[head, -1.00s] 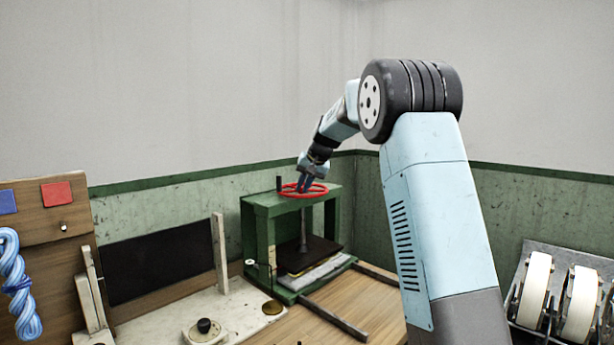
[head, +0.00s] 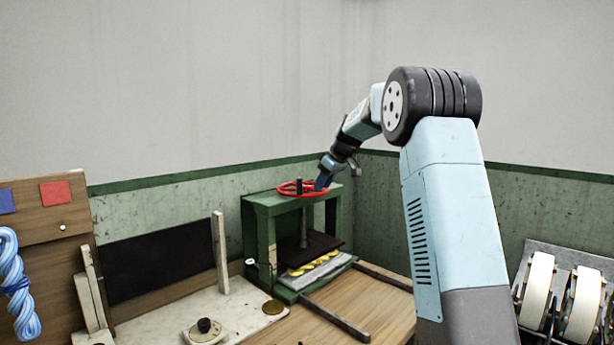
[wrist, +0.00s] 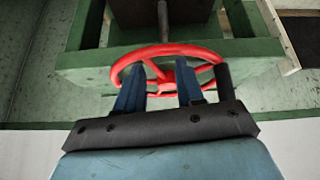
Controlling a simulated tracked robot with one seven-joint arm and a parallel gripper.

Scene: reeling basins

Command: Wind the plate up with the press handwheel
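The green press (head: 262,215) stands on the table with a red handwheel (head: 290,193) on top. The wheel's dark upright handle (head: 299,186) is at its near side. The dark plate (head: 322,243) hangs on the screw, above a yellow twisted skein (head: 318,264) on a pale block, with a gap between. My gripper (head: 321,186) points down at the wheel's right side. In the wrist view its blue fingers (wrist: 159,90) stand apart at the red wheel (wrist: 205,57), with part of the wheel showing between them; the handle (wrist: 222,82) is outside them, to the right.
A pale board with a dark panel (head: 160,262) and a post (head: 220,253) stands left of the press. Blue skeins (head: 16,285) hang at far left. White rollers (head: 581,303) are at the right. Rails (head: 335,318) extend from the press.

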